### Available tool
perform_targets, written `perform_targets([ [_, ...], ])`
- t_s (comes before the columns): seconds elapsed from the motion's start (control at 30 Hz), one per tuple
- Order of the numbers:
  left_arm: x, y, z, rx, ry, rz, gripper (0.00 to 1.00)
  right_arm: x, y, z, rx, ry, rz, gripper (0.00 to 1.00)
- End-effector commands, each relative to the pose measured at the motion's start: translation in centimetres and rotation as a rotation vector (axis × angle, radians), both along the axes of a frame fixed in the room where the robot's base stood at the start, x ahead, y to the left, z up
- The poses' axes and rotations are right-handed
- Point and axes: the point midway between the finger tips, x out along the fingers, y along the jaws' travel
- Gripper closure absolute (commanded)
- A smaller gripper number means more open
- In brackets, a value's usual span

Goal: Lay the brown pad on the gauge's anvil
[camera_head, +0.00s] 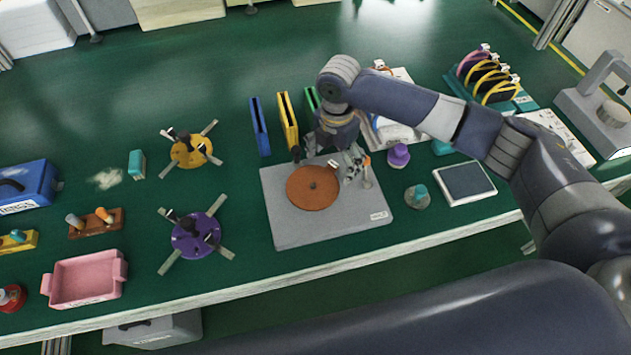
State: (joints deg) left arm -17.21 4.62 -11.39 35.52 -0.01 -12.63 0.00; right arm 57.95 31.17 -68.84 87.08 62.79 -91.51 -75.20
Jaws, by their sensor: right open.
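A round brown pad (313,187) with a dark centre spot lies flat on a grey plate (290,233) near the table's front edge. My right gripper (327,159) points down at the pad's far edge, open, with its fingers spread. I cannot tell whether it touches the pad. A grey arched device, which looks like the gauge (583,107), stands at the far right, with a pale round anvil (613,114) under its arch; nothing brown shows on it. My left gripper is out of view.
A small post (366,174) stands on the plate right of the pad. A purple knob (398,156), a grey-topped white box (465,183) and a rack of coloured rings (490,78) lie toward the gauge. Blue (259,126) and yellow (288,120) upright holders stand behind.

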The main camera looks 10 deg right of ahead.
Motion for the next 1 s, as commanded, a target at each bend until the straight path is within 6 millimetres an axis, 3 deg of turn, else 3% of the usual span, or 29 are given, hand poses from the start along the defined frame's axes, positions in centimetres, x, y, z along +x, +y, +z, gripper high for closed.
perform_targets([
  [0.07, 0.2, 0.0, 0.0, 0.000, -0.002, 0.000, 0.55, 0.0, 0.0, 0.0, 0.000, 0.000, 0.000, 0.21],
  [0.4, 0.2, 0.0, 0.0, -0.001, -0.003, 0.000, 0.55, -0.1, 0.0, 0.0, 0.000, 0.001, 0.001, 0.98],
  [0.8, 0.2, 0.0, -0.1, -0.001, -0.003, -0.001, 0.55, -0.2, 0.0, -0.1, 0.000, 0.005, 0.002, 1.00],
  [1.0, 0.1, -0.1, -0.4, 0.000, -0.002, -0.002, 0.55, -0.1, 0.1, 1.3, 0.002, 0.004, 0.003, 1.00],
])
